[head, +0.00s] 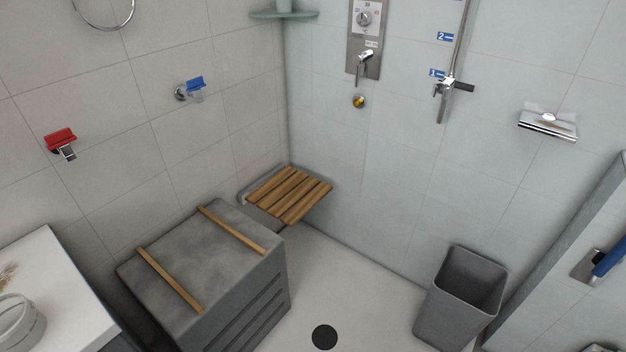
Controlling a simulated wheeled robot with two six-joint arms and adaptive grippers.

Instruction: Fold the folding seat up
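The folding seat (290,194) has brown wooden slats on a pale frame. It is folded down, roughly level, in the far corner of the shower area, with its back edge at the left wall. Part of its near left side is close behind the grey box and is partly hidden. Neither of my grippers shows in the head view, so nothing of mine is seen touching the seat.
A grey box (190,255) with two wooden strips on top stands in front of the seat. A grey bin (462,295) stands at the right. Open floor (350,280) with a dark drain (324,337) lies between them. A white counter (55,290) is at the left.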

